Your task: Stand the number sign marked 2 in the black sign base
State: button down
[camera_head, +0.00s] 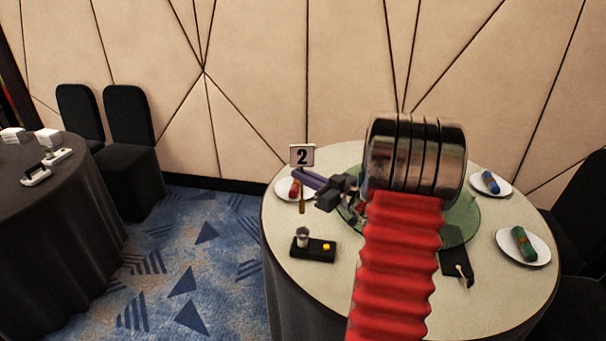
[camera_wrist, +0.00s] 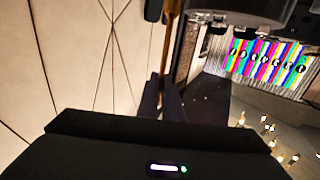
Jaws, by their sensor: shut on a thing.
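The number sign (camera_head: 302,155) is a white plate with a black 2 on a thin gold stem. It is upright in the head view, and its stem hangs down past my jaws. My gripper (camera_head: 302,181) is shut on the stem below the plate. In the wrist view the gold stem (camera_wrist: 171,42) shows at the upper middle; the plate's face is not seen there. A flat black base (camera_head: 321,254) lies on the round table, with an upright silver cup-like piece and a yellow knob on it. The stem's lower end appears above the silver piece, with a gap; depth is unclear.
The round table (camera_head: 340,280) holds a green glass turntable (camera_head: 462,222) and plates with red, blue (camera_head: 490,182) and green (camera_head: 523,243) rolls. A black item (camera_head: 457,267) lies right of my arm. Another table (camera_head: 75,190) and black chairs (camera_head: 130,125) stand at left.

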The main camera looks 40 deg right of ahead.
aim_at(303, 213)
jog(key=shift+f, duration=8.15)
